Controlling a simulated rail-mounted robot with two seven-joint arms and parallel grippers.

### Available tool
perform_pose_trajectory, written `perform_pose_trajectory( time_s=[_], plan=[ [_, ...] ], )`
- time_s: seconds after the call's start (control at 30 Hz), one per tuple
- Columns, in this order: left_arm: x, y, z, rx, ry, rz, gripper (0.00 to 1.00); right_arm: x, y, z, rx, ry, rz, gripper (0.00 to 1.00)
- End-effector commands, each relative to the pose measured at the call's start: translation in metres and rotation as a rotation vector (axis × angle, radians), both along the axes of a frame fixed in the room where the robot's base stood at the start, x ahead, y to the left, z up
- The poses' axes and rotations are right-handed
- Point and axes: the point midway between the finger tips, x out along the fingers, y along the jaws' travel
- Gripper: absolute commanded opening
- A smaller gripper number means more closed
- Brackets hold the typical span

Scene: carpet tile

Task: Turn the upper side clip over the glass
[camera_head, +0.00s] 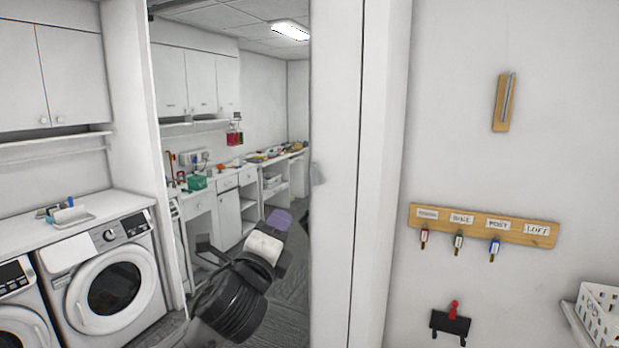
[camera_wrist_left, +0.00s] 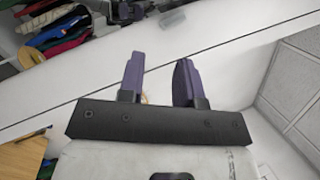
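A small grey, see-through tab (camera_head: 318,173), which looks like a clip, sits on the left edge of the tall white panel (camera_head: 335,120) in the head view. A similar pale grey tab (camera_wrist_left: 172,20) shows beyond the fingers in the left wrist view. I cannot make out a glass pane or whether the tab overlaps one. My left gripper (camera_head: 283,221) is below and left of the tab, apart from it. In the left wrist view its two purple fingers (camera_wrist_left: 158,78) stand apart with nothing clearly held between them. My right gripper is not in view.
A wooden key rack (camera_head: 484,226) with several tags hangs on the right wall, under a small wooden plaque (camera_head: 500,103). A black wall piece with a red knob (camera_head: 454,311) and a white basket (camera_head: 600,310) are lower. A washing machine (camera_head: 105,285) stands left.

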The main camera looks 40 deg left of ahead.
Motion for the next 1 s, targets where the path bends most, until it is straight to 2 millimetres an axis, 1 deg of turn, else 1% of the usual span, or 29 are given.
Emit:
perform_pose_trajectory(
  time_s=[0.03,0.1,0.2,0.3,0.4,0.5,0.67,0.77,0.87,1.0],
  plan=[
    [0.002,0.0,0.002,0.115,0.028,0.025,0.32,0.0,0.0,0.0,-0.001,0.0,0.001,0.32],
    [0.003,-0.002,0.006,0.284,0.065,0.065,0.32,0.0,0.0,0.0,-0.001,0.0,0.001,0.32],
    [0.003,-0.006,0.011,0.502,0.109,0.12,0.32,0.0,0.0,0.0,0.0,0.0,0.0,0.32],
    [0.002,-0.01,0.014,0.677,0.148,0.168,0.32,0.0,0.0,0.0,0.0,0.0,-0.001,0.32],
    [0.002,-0.012,0.015,0.803,0.18,0.207,0.32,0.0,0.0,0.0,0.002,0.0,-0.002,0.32],
    [0.002,-0.012,0.015,0.886,0.207,0.237,0.32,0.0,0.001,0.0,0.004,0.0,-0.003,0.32],
    [0.006,-0.011,0.018,0.944,0.23,0.261,0.32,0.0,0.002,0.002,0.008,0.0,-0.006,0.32],
    [0.015,-0.009,0.022,0.949,0.233,0.264,0.32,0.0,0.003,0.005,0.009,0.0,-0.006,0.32],
    [0.029,-0.004,0.029,0.947,0.234,0.263,0.32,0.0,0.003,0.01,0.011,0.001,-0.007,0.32],
    [0.052,0.003,0.04,0.946,0.233,0.263,0.32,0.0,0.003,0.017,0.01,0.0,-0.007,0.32]
  ],
)
